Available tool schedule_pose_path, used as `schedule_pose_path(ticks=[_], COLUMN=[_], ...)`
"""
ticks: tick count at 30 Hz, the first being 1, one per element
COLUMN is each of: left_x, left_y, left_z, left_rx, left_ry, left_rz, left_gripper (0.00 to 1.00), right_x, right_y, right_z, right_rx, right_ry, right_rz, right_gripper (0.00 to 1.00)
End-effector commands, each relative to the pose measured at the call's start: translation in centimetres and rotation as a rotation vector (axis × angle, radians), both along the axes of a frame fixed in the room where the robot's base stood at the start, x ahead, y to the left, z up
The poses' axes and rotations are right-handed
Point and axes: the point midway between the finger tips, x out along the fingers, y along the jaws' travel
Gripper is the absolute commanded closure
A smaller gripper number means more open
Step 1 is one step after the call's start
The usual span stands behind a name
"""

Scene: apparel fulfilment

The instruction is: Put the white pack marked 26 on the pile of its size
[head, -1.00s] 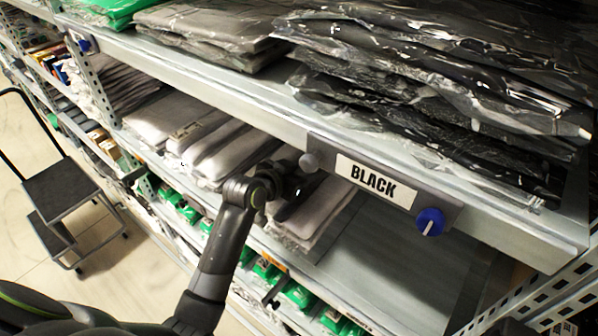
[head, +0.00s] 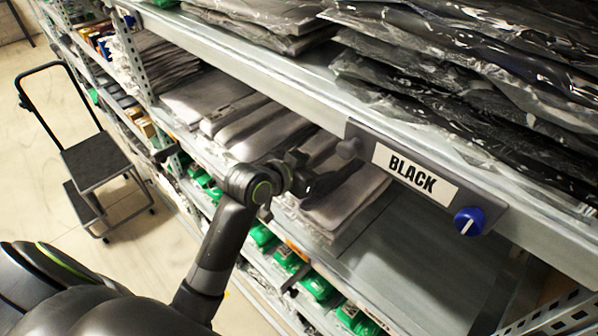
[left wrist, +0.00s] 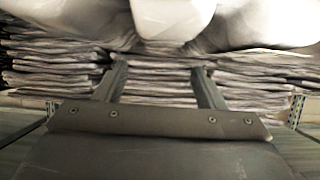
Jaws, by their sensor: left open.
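Several pale grey-white packs (head: 245,125) lie in piles on the middle shelf, below the shelf edge with the BLACK sign. No 26 mark is legible, so I cannot tell which pack it is. My left gripper (head: 300,172) is at the front of this shelf, in front of the nearer pale pile (head: 335,207). In the left wrist view, its two fingers (left wrist: 160,85) are apart, with a stack of flat packs (left wrist: 158,75) seen between them. Pale bulging packs (left wrist: 170,15) hang into the top of that view. My right gripper is not in view.
The BLACK sign (head: 415,175) and a blue knob (head: 468,221) are on the upper shelf edge, close to my left gripper. Black packs (head: 450,100) lie above. Green packs (head: 318,285) lie below. Bare shelf (head: 410,250) shows at right. A step stool (head: 97,165) stands on the floor.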

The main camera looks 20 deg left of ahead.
Motion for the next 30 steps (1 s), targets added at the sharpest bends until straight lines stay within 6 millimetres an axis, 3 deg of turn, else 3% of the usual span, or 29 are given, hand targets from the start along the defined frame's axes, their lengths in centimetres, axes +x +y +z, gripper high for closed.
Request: schedule_pose_path(ticks=[6,12,30], left_x=[-2.9,-4.4,-4.7], left_y=[1.1,1.6,1.7], left_z=[1.5,2.2,2.4], left_rx=[0.003,0.001,0.000], left_ry=[-0.002,0.000,0.000], left_rz=[0.000,0.000,-0.001], left_gripper=[0.37,0.37,0.37], right_x=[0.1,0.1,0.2], right_y=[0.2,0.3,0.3], right_z=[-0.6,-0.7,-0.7], right_rx=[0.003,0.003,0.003], right_ry=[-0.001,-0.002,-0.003], right_rz=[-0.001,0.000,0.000], right_gripper=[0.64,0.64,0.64])
